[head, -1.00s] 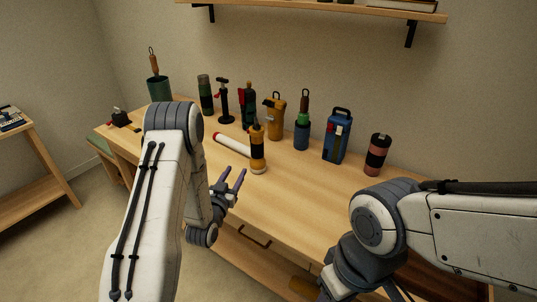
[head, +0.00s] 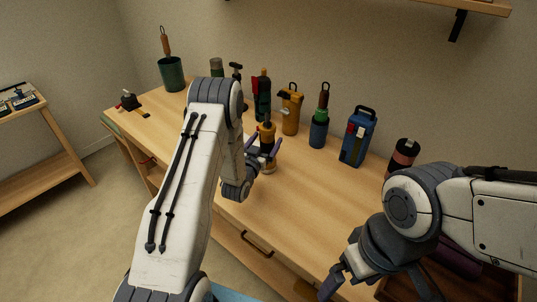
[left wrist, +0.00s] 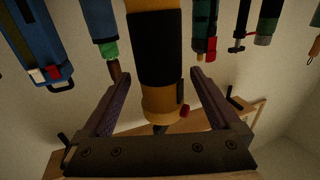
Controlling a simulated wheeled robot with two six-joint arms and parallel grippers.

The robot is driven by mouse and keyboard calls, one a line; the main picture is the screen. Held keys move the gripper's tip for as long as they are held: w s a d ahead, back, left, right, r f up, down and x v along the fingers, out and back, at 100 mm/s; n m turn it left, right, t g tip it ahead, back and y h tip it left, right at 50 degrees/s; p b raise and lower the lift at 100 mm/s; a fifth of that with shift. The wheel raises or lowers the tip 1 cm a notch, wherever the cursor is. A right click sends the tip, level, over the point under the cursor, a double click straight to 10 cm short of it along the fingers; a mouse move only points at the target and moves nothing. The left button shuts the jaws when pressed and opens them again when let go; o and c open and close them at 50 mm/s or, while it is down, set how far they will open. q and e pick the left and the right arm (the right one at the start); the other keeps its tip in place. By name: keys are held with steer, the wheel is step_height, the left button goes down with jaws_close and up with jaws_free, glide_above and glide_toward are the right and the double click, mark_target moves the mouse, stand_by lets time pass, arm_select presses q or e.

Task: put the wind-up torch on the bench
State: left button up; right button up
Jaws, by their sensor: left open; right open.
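An orange torch (head: 269,168) with a black grip band stands upright on the long wooden bench (head: 330,205); I take it for the wind-up torch. My left gripper (head: 265,153) is open, its fingers to either side of the torch. In the left wrist view the torch (left wrist: 158,50) appears upside down between the two open fingers (left wrist: 160,98), with gaps on both sides. My right gripper (head: 378,288) is open and empty at the bench's front right, partly cut off by the frame.
A green pot (head: 172,75) is at the far left. The bench front centre is clear. A wooden side table (head: 45,140) stands left.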

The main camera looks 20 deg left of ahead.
arm_select(q)
steer(key=w+p, duration=0.1)
steer(key=w, duration=0.3)
steer(key=shift+w, duration=0.15)
steer(key=shift+r, duration=0.1)
jaws_close()
